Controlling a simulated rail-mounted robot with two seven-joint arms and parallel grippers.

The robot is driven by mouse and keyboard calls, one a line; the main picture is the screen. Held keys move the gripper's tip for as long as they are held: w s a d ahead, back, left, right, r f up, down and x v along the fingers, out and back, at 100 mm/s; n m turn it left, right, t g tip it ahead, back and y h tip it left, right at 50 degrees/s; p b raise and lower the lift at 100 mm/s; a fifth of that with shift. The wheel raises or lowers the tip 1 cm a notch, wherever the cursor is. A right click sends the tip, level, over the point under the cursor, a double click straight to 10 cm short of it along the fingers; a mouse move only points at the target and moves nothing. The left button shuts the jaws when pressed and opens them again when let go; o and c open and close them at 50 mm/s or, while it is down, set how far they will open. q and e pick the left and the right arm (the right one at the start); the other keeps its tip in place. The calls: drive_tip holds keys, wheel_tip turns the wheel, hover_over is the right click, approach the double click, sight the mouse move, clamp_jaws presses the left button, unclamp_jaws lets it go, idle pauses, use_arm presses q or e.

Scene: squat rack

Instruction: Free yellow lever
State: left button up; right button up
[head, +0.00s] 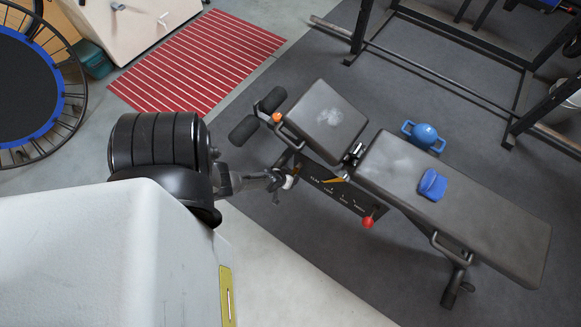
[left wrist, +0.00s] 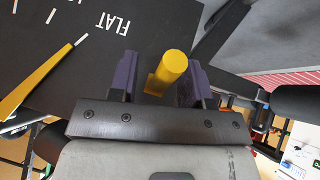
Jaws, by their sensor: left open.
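The yellow lever (left wrist: 172,68) shows in the left wrist view as a short round-ended peg, standing out from a black plate (left wrist: 70,50) printed "FLAT". My left gripper (left wrist: 159,76) is open, with one purple finger on each side of the peg. The peg is between the fingers, nearer the right one; I cannot tell whether it touches. In the head view my left gripper (head: 288,180) is at the side of the bench, by its black printed plate (head: 352,196). The peg cannot be made out there. My right gripper is not in view.
The bench has a grey seat pad (head: 326,117) and long back pad (head: 490,215). A red knob (head: 368,221) is below the plate. Bare floor (head: 290,270) lies in front.

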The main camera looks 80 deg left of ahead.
use_arm(q)
drive_tip(key=p+v, duration=0.9)
drive_tip(key=v, duration=0.4)
drive_tip(key=shift+s+d+r+p, duration=0.15)
drive_tip(key=shift+s+r+p, duration=0.05)
drive_tip(key=shift+r+p, duration=0.15)
